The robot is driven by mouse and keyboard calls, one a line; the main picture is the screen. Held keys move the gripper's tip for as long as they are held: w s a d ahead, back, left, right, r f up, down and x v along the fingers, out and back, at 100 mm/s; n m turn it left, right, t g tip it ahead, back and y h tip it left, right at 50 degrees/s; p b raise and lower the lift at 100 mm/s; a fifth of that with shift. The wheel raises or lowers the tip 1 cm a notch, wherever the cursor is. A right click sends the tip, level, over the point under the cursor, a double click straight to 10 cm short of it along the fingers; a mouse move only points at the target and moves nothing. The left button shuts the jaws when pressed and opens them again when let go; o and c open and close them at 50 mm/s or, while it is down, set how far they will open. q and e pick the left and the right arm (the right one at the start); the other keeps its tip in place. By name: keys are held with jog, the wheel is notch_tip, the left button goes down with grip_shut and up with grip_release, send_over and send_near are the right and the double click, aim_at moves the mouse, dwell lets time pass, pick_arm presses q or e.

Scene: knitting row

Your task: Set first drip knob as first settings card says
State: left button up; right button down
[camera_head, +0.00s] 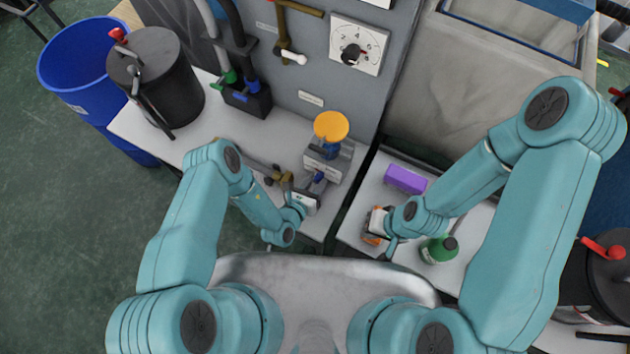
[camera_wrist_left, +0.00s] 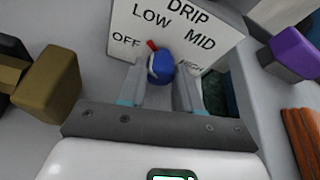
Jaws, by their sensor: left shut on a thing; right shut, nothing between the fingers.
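The first drip knob (camera_wrist_left: 162,68) is blue with a red pointer, on a white plate (camera_wrist_left: 205,45) marked OFF, LOW, MID and HIGH under the word DRIP. The red pointer aims between OFF and LOW, nearer LOW. My left gripper (camera_wrist_left: 160,92) is shut on the knob, one finger on each side. In the head view my left gripper (camera_head: 306,197) is just in front of the knob (camera_head: 319,176). My right gripper (camera_head: 377,220) is shut and empty by an orange item (camera_head: 372,238). I cannot make out a readable settings card.
A purple block (camera_head: 405,179) and a green bottle (camera_head: 438,249) are on the right table. A brass-coloured block (camera_wrist_left: 45,85) is close left of my left gripper. A numbered dial (camera_head: 355,50) is on the grey wall.

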pick_arm(q)
jog(key=shift+s+f+m+y, duration=0.1)
jog(key=shift+f+m+y, duration=0.05)
jog(key=shift+m+y, duration=0.15)
dwell(0.4)
jog(key=o, duration=0.7)
jog(key=shift+o, duration=0.2)
jog(key=v, duration=1.6)
jog(key=shift+s+a, duration=0.15)
